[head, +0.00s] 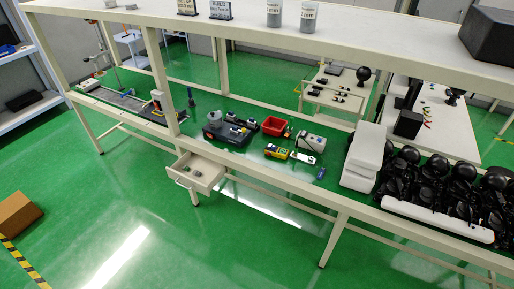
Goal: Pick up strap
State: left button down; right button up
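I cannot make out a strap for certain at this size. The workbench (345,199) crosses the head view, with small parts on its green top. A dark tray-like device with a grey round part (214,117) stands near the middle. A red bin (273,127) is right of it. A yellow item (276,151), a grey-white device (311,143) and a small blue item (320,174) lie near the front edge. An open drawer (204,184) under the bench holds a few small items too small to identify. Neither of my grippers is in view.
White blocks (363,150) and several black gimbal-like devices (462,170) crowd the bench's right side. A long white shelf (350,45) runs above, carrying containers and a black case (490,35). The drawer juts over the floor. A cardboard box (17,214) is at left; the green floor ahead is clear.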

aim_at(271, 146)
jog(key=u, duration=0.7)
jog(key=i, duration=0.8)
jog(key=u, duration=0.8)
jog(key=i, duration=0.8)
jog(key=z, duration=0.05)
